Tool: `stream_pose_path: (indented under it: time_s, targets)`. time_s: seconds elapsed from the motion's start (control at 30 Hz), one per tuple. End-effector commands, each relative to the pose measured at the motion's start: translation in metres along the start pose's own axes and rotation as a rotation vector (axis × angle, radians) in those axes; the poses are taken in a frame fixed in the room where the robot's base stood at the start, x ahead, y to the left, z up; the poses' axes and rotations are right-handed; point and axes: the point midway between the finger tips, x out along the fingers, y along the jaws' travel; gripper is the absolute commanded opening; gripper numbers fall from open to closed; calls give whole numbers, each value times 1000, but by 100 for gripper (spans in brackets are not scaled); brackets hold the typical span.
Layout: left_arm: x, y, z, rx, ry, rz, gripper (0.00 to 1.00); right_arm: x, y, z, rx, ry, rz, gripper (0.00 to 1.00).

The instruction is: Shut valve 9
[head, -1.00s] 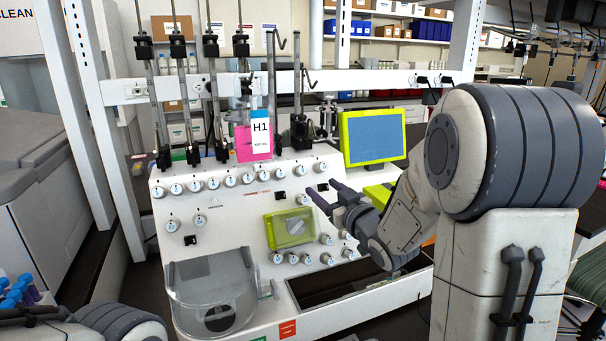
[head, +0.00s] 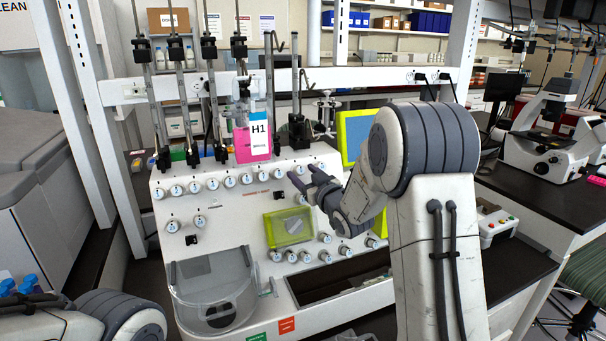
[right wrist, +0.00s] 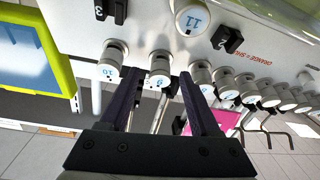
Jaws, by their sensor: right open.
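Valve 9 (right wrist: 158,78) is a white round knob with a blue number in the right wrist view. It sits between the spread fingers of my right gripper (right wrist: 161,76), which is open with a gap on both sides of the knob. In the head view, the right gripper (head: 303,173) is at the right end of the upper knob row, over valve 9 (head: 299,170), which is partly covered. Valve 10 (right wrist: 110,66) is just left of the left finger in the wrist view. Valve 11 (right wrist: 192,18) is above. My left gripper is out of view; only part of its arm shows.
The white cell processor (head: 235,211) carries several more knobs and a green-framed window (head: 288,229). A pink H1 bag (head: 253,140) hangs above the row. A green-framed screen (head: 355,135) stands behind my right arm. A clear-covered chamber (head: 212,285) is at the lower front.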

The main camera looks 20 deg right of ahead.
Motion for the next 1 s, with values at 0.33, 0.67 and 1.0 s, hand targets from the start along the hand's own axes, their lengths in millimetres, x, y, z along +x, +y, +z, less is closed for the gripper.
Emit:
stream_pose_path:
  time_s: [0.33,0.67,1.0]
  targets:
    - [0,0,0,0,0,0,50,0,-2,0,1,0,0,0]
    - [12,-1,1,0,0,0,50,0,-3,2,82,2,32,0]
    - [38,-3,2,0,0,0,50,0,-6,2,335,4,141,0]
